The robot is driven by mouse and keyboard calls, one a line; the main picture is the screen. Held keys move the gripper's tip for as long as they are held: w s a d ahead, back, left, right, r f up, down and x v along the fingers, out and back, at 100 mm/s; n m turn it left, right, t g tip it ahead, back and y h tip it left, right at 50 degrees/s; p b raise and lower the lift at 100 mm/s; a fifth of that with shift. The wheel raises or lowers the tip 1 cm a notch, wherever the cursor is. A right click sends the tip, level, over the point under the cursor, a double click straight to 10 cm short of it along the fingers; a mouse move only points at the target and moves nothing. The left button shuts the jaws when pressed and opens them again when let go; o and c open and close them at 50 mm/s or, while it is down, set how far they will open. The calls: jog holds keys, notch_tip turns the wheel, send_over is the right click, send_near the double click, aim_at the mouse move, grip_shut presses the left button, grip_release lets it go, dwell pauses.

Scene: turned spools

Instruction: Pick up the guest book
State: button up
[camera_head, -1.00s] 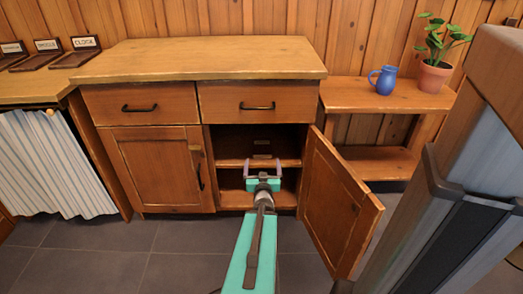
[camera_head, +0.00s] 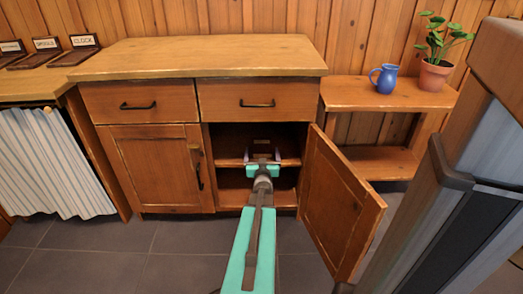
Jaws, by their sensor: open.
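My gripper (camera_head: 263,156) is open, its two fingers apart at the opening of the cabinet's right compartment, about level with the inner shelf (camera_head: 230,162). A small pale patch (camera_head: 262,141) shows in the dark compartment just beyond the fingers. I cannot tell whether it belongs to the guest book. No thing that I can clearly know as the guest book is in view. The gripper and arm hide part of the shelf and the space below it. Nothing shows between the fingers.
The cabinet's right door (camera_head: 340,205) stands open to the right of my arm. The left door (camera_head: 160,170) and both drawers (camera_head: 140,103) are shut. A blue jug (camera_head: 387,78) and potted plant (camera_head: 434,75) stand on a side bench (camera_head: 350,95). Small signs stand on the left counter.

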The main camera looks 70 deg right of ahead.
aim_at(262, 145)
jog(key=shift+w+d, duration=0.1)
jog(key=shift+d, duration=0.15)
jog(key=shift+b+x, duration=1.3)
jog(key=shift+x, duration=1.3)
jog(key=shift+r, duration=0.1)
jog(key=c, duration=1.3)
